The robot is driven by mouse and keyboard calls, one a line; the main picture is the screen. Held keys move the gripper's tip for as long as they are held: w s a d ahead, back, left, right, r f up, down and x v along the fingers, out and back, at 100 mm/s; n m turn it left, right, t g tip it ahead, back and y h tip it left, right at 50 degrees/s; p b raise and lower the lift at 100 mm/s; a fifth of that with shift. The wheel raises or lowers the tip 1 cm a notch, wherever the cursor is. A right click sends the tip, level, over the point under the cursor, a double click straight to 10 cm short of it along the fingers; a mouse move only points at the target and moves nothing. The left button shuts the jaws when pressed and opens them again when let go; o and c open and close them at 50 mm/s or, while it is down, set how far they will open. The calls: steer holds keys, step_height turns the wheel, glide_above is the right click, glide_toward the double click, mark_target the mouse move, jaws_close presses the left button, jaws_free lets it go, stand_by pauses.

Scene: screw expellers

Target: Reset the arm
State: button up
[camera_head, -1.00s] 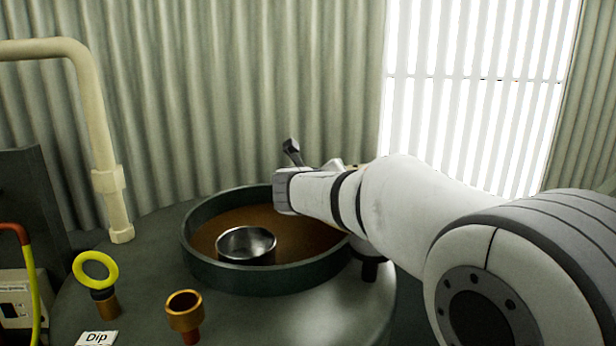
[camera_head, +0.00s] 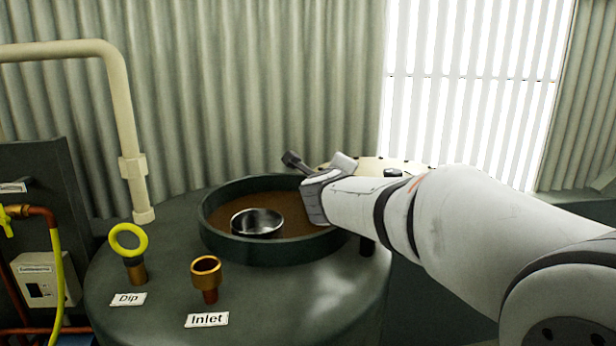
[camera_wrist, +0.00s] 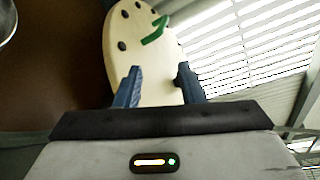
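My arm reaches in from the right in the head view, and its wrist is at the right rim of a round dark green opening (camera_head: 216,240) with brown contents (camera_head: 222,208). One dark finger of my gripper (camera_head: 292,160) shows beyond the wrist, above the far rim. In the wrist view the two blue-grey fingers of my gripper (camera_wrist: 158,82) stand wide apart with nothing between them. A pale cream round plate with dark bolts (camera_wrist: 130,40) and a green handle (camera_wrist: 156,30) lies beyond the fingers. It also shows behind my arm in the head view (camera_head: 372,164).
A metal bowl (camera_head: 257,222) sits in the opening, left of my wrist. A yellow ring handle (camera_head: 128,240), a copper inlet fitting (camera_head: 206,270) and a cream pipe (camera_head: 130,150) stand on the left. A corrugated wall (camera_head: 250,90) is behind.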

steer(key=s+d+f+n+g+y, duration=0.1)
steer(key=s+f+n+g, duration=0.1)
steer(key=s+f+n, duration=0.2)
steer(key=s+f+n+g+y, duration=0.2)
steer(key=s+f+n, duration=0.3)
steer(key=s+n, duration=0.5)
steer(key=s+d+f+n+g+y, duration=0.1)
steer(key=s+f+n+g+y, duration=0.1)
steer(key=s+n, duration=0.4)
steer(key=shift+s+d+f+n+g, duration=0.2)
steer(key=shift+s+f+g, duration=0.2)
steer(key=shift+f, duration=0.3)
steer(key=shift+s+d+f+n+g, duration=0.1)
steer(key=shift+s+f+n+g, duration=0.2)
steer(key=shift+f, duration=0.4)
steer(key=s+d+f+n+g+h, duration=0.1)
steer(key=s+d+f+n+g, duration=0.1)
steer(key=s, duration=0.4)
steer(key=s+d+f+n+g+h, duration=0.1)
steer(key=s+d+f+n+g, duration=0.1)
steer(key=s+d+f, duration=0.2)
steer(key=shift+s+d+f+g+h, duration=0.3)
steer(key=shift+s+f, duration=0.15)
steer(key=shift+s, duration=0.4)
